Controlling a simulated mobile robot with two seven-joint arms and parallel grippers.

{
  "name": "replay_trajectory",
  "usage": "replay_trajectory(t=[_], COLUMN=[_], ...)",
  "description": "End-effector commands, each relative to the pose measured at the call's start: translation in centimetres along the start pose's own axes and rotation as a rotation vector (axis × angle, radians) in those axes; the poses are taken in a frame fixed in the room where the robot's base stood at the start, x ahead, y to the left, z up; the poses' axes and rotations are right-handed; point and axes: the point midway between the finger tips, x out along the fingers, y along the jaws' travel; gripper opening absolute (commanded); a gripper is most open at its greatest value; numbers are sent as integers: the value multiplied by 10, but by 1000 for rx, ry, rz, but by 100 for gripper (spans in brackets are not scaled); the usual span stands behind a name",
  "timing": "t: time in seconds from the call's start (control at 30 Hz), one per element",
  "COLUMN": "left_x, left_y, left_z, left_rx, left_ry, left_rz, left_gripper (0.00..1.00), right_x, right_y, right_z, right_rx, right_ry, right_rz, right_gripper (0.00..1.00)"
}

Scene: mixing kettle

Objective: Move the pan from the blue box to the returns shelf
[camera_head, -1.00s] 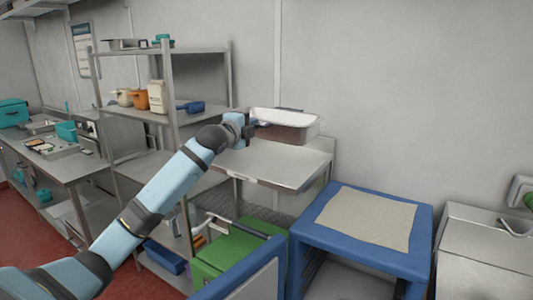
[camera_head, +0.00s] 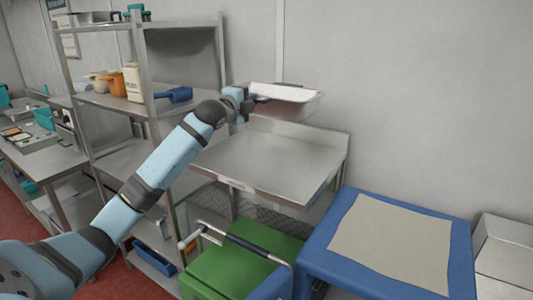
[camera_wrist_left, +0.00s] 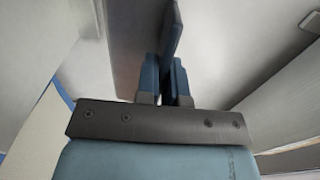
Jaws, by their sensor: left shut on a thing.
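The pan (camera_head: 288,108) is a pale, shallow, rectangular vessel in the head view. My left gripper (camera_head: 248,101) is shut on its dark blue handle, at the pan's left end. The pan is held roughly level in the air, above the back of a bare steel shelf (camera_head: 272,160) with a small unreadable label on its front edge. The left wrist view shows the fingers (camera_wrist_left: 166,82) closed around the blue handle (camera_wrist_left: 172,28), with the pan's grey side (camera_wrist_left: 132,42) beside them. The blue box (camera_head: 458,235) stands at lower right, a beige mat (camera_head: 392,240) on top.
A steel rack (camera_head: 150,103) with jars and a blue scoop (camera_head: 175,95) stands just left of the steel shelf. A green box (camera_head: 240,265) with a bar handle sits below. The wall is close behind the pan. The steel shelf top is clear.

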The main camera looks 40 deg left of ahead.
Motion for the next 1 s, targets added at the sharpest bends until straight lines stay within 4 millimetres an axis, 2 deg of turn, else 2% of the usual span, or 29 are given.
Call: replay_trajectory(t=[0.13,0.23,0.7,0.8,1.0], left_x=[0,0,-1,-1,-1], left_y=[1,15,128,144,158], left_z=[0,-1,0,0,0], left_rx=[0,-3,-4,-2,-1], left_ry=[1,2,0,-1,1], left_rz=[-3,-1,-1,-2,-4], left_gripper=[0,0,0,0,0], right_x=[0,-1,-12,-13,-13], right_y=[0,0,4,4,4], right_z=[0,0,-12,-14,-15], right_rx=[0,0,-3,-2,-1], right_ry=[-2,-4,-4,-3,-2], right_rz=[0,0,10,11,12], right_gripper=[43,43,43,43,43])
